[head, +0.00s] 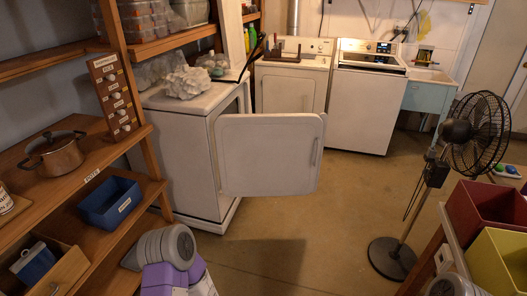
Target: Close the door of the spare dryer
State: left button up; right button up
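The spare dryer (178,150) is a white appliance at the left, beside the wooden shelves. Its white door (268,155) stands wide open, sticking out to the right over the floor, with a handle (316,151) near its far right edge. The door seems attached at the near edge of the dryer's front; the opening behind it is mostly hidden. My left arm (170,255) shows at the bottom left, below the dryer and apart from the door. A small part of my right arm (450,286) shows at the bottom right. Neither gripper is in view.
Wooden shelves (70,190) with a copper pot (54,155) and blue bin (109,203) line the left. A black standing fan (480,135) and red and yellow bins (497,262) are at right. Two white machines (366,105) stand behind. The middle floor (310,220) is clear.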

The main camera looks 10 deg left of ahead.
aim_at(259, 155)
jog(key=z, duration=0.4)
jog(key=i, duration=2.7)
jog(key=u, duration=0.9)
